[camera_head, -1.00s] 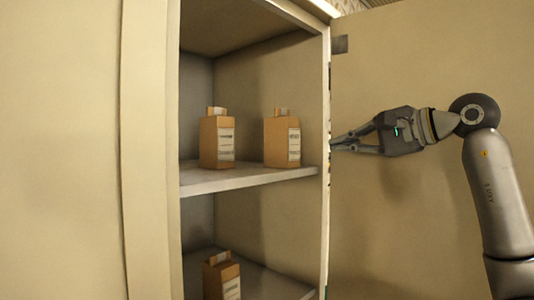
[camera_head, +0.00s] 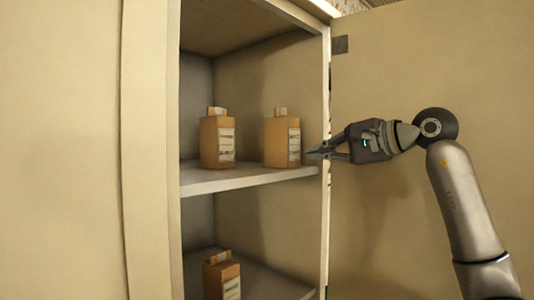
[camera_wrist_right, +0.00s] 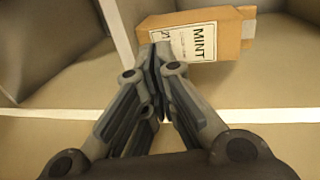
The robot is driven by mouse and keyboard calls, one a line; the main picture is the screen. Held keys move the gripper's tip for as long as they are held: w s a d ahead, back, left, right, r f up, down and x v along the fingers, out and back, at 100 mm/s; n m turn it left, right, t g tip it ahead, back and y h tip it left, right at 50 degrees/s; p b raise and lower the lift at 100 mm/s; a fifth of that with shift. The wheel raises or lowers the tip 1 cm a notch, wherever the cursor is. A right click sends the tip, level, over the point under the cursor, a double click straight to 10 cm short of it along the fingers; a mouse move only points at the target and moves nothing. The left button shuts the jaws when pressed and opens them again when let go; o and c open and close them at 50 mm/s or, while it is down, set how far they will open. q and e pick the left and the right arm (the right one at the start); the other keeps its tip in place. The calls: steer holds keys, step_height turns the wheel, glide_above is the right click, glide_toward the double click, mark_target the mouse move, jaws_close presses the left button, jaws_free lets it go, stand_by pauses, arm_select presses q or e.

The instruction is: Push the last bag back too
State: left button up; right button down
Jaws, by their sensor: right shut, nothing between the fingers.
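Three small brown paper bags with white labels stand in the open cabinet. The left bag (camera_head: 211,140) and the right bag (camera_head: 279,142) are upright on the upper shelf, near its front. The third bag (camera_head: 220,278) is on the lower shelf, cut off below. My right gripper (camera_head: 315,154) is shut and empty, just right of the right bag at the cabinet's right side. In the right wrist view, a bag labelled MINT (camera_wrist_right: 222,38) lies just beyond the shut fingertips of my right gripper (camera_wrist_right: 160,62); contact is unclear. My left gripper is out of view.
The upper shelf (camera_head: 245,177) has free room between its two bags. The cabinet's right side edge (camera_head: 325,220) is close to my right gripper. An open door panel (camera_head: 400,235) stands behind my right arm.

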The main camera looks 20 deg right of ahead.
mark_target(273, 152)
steer(key=shift+x, duration=1.55)
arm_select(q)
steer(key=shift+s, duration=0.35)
arm_select(e)
steer(key=shift+w+r+x, duration=0.1)
steer(key=shift+r+x, duration=0.3)
steer(key=shift+x, duration=1.45)
steer(key=shift+w+r+x, duration=0.1)
steer(key=shift+r+x, duration=0.25)
steer(key=shift+x, duration=1.5)
steer(key=shift+w+r+x, duration=0.1)
steer(key=shift+r+x, duration=0.3)
steer(key=shift+x, duration=1.45)
steer(key=shift+s+a+r, duration=0.1)
steer(key=shift+s, duration=0.2)
arm_select(q)
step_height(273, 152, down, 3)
steer(key=b, duration=0.2)
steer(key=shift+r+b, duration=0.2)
steer(key=shift+b, duration=0.1)
arm_select(e)
steer(key=f+v, duration=0.1)
steer(key=v, duration=1.5)
steer(key=shift+f, duration=0.2)
